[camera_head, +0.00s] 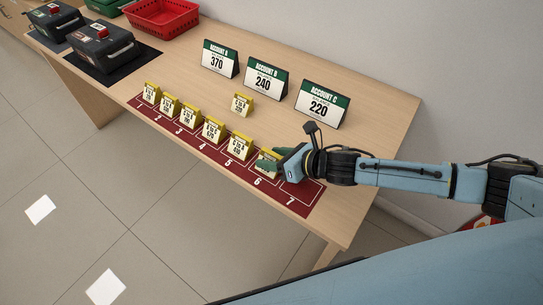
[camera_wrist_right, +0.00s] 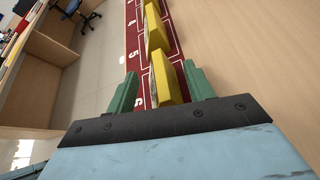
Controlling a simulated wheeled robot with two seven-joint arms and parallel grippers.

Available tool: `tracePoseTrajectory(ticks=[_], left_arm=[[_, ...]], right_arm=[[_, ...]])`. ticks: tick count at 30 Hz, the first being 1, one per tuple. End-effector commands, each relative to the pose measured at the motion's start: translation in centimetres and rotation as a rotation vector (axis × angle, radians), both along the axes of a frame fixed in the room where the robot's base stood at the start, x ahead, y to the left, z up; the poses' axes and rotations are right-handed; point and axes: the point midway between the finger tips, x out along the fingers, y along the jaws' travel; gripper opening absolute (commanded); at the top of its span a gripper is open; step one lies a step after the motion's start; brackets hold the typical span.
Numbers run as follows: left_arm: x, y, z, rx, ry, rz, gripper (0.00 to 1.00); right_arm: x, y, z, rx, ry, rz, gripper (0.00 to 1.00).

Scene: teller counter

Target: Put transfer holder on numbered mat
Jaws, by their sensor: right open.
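The red numbered mat (camera_head: 300,190) lies along the front edge of the counter. Several yellow transfer holders stand on its spaces, among them one (camera_head: 213,130) by number 4 and one (camera_head: 239,146) by number 5. Another holder (camera_head: 242,104) stands on bare wood behind the mat. My right gripper (camera_head: 272,166) is over space 6, with a holder (camera_head: 268,158) there partly hidden by it. In the right wrist view this yellow holder (camera_wrist_right: 170,85) stands between the two green fingers (camera_wrist_right: 162,92), which are apart. Space 7 is empty. My left gripper is not in view.
Three account signs stand at the back: 370 (camera_head: 219,60), 240 (camera_head: 266,80) and 220 (camera_head: 322,104). Two dark boxes (camera_head: 104,45) and a red basket (camera_head: 162,17) are at the far left. Wood between signs and mat is mostly clear.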

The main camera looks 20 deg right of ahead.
Motion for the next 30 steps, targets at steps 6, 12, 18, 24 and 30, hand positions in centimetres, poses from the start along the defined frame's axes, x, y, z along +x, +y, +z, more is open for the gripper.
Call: tracePoseTrajectory(ticks=[6, 12, 18, 24, 30], left_arm=[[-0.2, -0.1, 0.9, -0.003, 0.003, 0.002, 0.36], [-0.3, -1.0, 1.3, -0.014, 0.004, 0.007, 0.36], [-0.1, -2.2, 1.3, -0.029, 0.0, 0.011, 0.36], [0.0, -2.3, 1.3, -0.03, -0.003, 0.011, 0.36], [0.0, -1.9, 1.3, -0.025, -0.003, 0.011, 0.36]], right_arm=[[-3.1, -2.8, 2.0, -0.004, 0.004, 0.0, 0.53], [-5.8, -5.3, 3.8, -0.004, 0.005, 0.001, 0.53], [-7.1, -6.6, 4.8, -0.002, 0.001, 0.001, 0.53], [-7.4, -6.8, 5.0, 0.0, 0.001, 0.001, 0.53], [-7.4, -6.8, 5.0, -0.001, 0.0, 0.001, 0.53]])
